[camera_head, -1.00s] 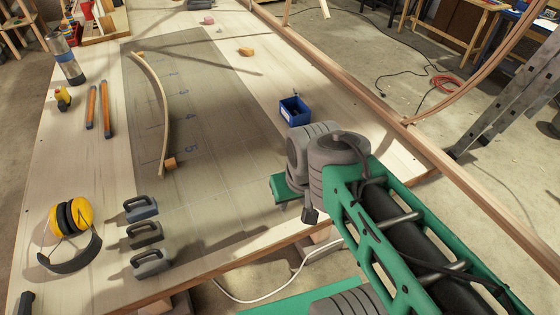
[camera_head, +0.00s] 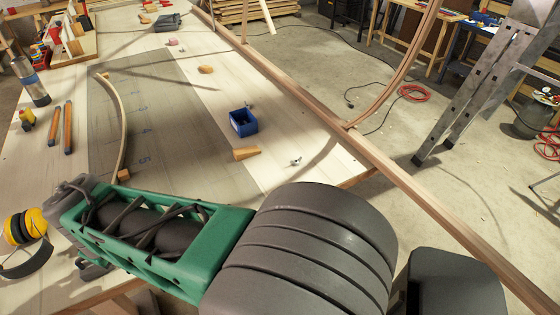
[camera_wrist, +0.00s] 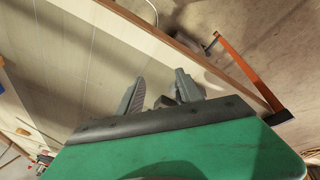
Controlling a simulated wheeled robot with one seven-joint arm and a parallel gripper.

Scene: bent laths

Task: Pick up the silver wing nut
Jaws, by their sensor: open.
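A small silver piece that looks like the wing nut (camera_head: 296,161) lies on the pale table top near its right edge in the head view, right of a wooden wedge. I cannot make it out in the wrist view. My gripper (camera_wrist: 160,77) is open in the wrist view, with its two grey fingers apart over the table near its edge. No held object is clear between them.
A blue bin (camera_head: 243,122) and the wooden wedge (camera_head: 246,153) stand near the silver piece. A bent lath (camera_head: 116,120) lies on the grey board. Yellow earmuffs (camera_head: 25,228) sit at the left. A long wooden rail (camera_head: 330,120) runs along the right edge. An orange-handled tool (camera_wrist: 243,68) is beyond the table.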

